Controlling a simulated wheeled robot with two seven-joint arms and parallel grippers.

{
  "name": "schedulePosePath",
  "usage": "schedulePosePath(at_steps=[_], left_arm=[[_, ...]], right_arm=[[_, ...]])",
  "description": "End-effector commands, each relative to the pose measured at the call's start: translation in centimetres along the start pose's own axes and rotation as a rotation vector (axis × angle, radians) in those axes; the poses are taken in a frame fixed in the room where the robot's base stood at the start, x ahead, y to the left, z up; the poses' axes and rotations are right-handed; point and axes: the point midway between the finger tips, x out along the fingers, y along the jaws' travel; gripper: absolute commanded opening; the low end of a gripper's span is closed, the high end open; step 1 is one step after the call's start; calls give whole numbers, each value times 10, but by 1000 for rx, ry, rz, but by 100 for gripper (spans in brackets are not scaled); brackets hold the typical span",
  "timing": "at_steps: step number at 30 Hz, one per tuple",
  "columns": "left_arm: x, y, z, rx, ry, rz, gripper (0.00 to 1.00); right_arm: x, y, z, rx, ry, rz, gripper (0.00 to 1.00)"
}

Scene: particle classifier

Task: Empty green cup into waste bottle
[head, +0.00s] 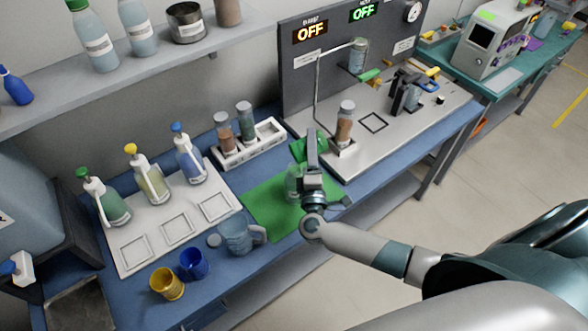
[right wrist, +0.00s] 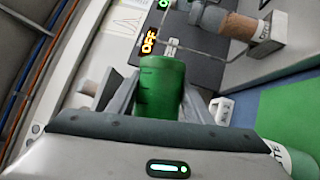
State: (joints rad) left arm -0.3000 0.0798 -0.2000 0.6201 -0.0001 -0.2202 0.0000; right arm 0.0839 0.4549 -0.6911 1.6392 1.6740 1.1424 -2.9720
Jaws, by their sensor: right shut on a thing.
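My right gripper (head: 312,150) is shut on the green cup (right wrist: 162,88), which sits between its two fingers in the right wrist view. In the head view the cup (head: 298,150) is partly hidden behind the gripper. The cup looks tipped well over towards its side; its inside is not visible. A clear waste bottle (head: 292,183) stands on the green mat, below and just left of the gripper, partly covered by it. Its label, ending in "TE", shows at the lower right of the wrist view (right wrist: 290,160). My left gripper is not in view.
The green mat (head: 262,208) lies on the blue bench. A clear jug (head: 237,236), blue cup (head: 194,264) and yellow cup (head: 167,283) stand left of it. A white rack (head: 262,147) and the classifier (head: 395,130) with a brown-filled bottle (head: 344,124) are behind.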

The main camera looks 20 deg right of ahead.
Motion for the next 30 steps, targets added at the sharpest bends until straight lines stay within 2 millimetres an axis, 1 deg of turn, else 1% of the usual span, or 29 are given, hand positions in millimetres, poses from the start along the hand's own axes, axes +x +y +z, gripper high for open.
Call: schedulePosePath(at_steps=[30], left_arm=[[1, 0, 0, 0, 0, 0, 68]], right_arm=[[0, 4, -2, -74, 11, 34, 20]])
